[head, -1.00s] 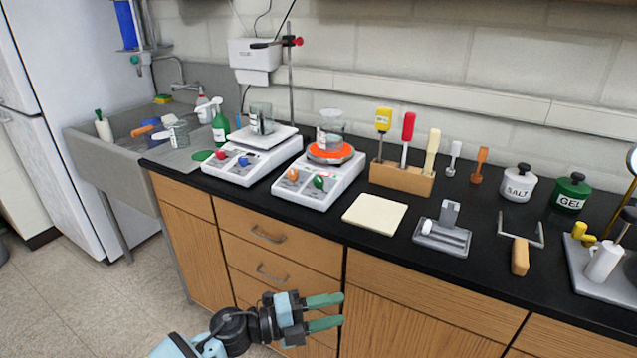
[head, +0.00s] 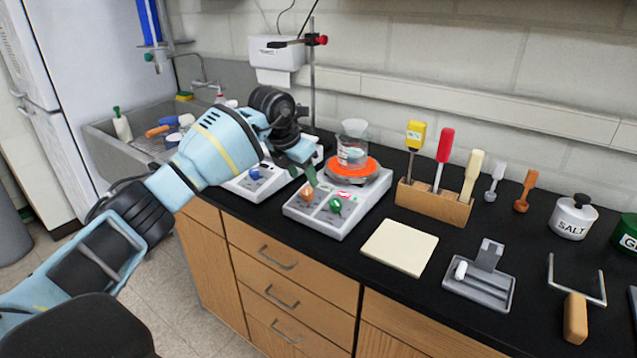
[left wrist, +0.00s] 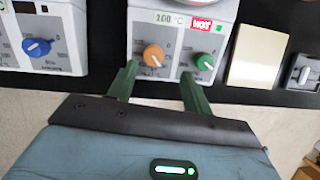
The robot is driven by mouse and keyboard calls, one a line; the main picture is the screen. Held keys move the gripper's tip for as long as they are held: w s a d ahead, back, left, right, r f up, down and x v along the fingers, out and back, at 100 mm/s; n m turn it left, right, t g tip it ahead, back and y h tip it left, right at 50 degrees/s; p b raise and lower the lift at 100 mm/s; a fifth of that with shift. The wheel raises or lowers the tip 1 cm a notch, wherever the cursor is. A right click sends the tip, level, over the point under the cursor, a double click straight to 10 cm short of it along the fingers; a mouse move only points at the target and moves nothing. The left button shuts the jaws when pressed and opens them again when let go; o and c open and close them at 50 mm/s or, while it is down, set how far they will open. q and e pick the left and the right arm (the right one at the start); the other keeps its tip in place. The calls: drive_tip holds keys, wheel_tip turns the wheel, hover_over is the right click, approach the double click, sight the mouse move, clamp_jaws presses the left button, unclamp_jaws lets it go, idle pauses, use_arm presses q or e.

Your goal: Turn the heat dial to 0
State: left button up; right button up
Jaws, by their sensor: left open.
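The right-hand hotplate (head: 325,222) carries an orange dial (head: 306,193) and a green dial (head: 336,205). The left wrist view shows its orange dial (left wrist: 153,55) below a display reading about 200 °C, and its green dial (left wrist: 204,62) beside a red HOT sign. I cannot read which dial is labelled heat. My left gripper (head: 308,172) is open and empty, just above the front panel near the orange dial. In the left wrist view its green fingers (left wrist: 158,72) spread to either side of the orange dial, apart from it. My right gripper is not in view.
A glass beaker (head: 352,145) stands on the glowing orange plate (head: 345,176). Another unit with a blue dial (head: 255,174) stands left, partly hidden by my arm. A cream pad (head: 400,247) and a tool block (head: 433,204) lie to the right.

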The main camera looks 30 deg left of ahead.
sight(306, 191)
use_arm(q)
drive_tip(key=x, duration=0.4)
drive_tip(key=a+x, duration=0.1)
drive_tip(key=x, duration=0.1)
drive_tip(key=shift+f, duration=0.35)
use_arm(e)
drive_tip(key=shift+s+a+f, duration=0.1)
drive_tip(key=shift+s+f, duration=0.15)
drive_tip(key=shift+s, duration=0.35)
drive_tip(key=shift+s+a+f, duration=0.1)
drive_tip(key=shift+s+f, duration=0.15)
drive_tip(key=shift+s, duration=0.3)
use_arm(q)
drive_tip(key=shift+c, duration=0.3)
drive_tip(key=c, duration=0.9)
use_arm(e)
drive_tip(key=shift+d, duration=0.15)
